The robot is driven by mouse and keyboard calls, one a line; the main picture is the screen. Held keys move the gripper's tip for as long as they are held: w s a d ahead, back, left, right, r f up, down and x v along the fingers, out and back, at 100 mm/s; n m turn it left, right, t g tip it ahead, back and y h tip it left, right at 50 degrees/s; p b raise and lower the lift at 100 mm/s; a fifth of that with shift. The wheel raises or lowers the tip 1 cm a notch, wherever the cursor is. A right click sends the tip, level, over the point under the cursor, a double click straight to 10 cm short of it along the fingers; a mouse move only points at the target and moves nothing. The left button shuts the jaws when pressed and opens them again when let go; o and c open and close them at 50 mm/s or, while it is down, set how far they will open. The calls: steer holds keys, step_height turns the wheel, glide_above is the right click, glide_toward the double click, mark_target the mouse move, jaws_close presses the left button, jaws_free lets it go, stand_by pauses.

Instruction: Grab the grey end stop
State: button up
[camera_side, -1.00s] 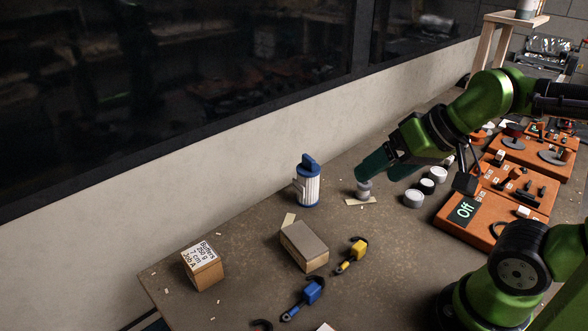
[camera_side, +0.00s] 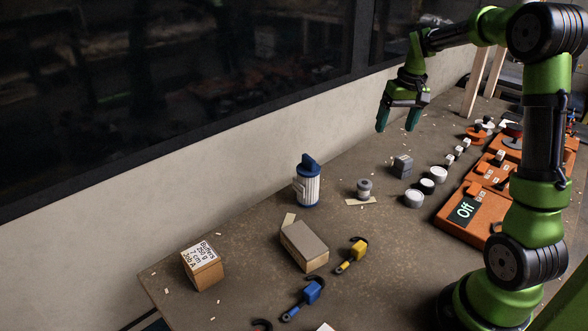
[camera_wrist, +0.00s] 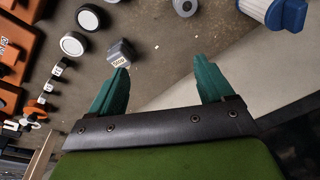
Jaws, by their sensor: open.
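The grey end stop appears to be the small grey block (camera_side: 402,166) standing on the bench right of the grey round piece. In the wrist view it shows as a grey block with a small pale label (camera_wrist: 121,52), just beyond the left fingertip. My gripper (camera_side: 397,128) is raised above the bench, behind the block in the side view, with its green fingers pointing down. In the wrist view my gripper (camera_wrist: 161,66) is open, with nothing between its fingers. The block is apart from the fingers.
Round white-topped pieces (camera_side: 426,186) stand right of the block, near the orange trays (camera_side: 465,212). A grey round piece (camera_side: 364,189) and a blue-capped filter (camera_side: 308,182) stand to its left. A grey-topped box (camera_side: 304,246) lies nearer. The wall runs behind.

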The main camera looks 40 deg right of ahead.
steer(key=n+g, duration=0.1)
glide_above(404, 157)
steer(key=a, duration=0.2)
step_height(404, 157, down, 3)
steer(key=d+n, duration=0.2)
steer(key=n, duration=0.1)
steer(key=shift+g, duration=0.4)
step_height(404, 157, down, 15)
steer(key=shift+s+a+f, duration=0.1)
steer(key=shift+f, duration=0.1)
steer(key=c, duration=1.2)
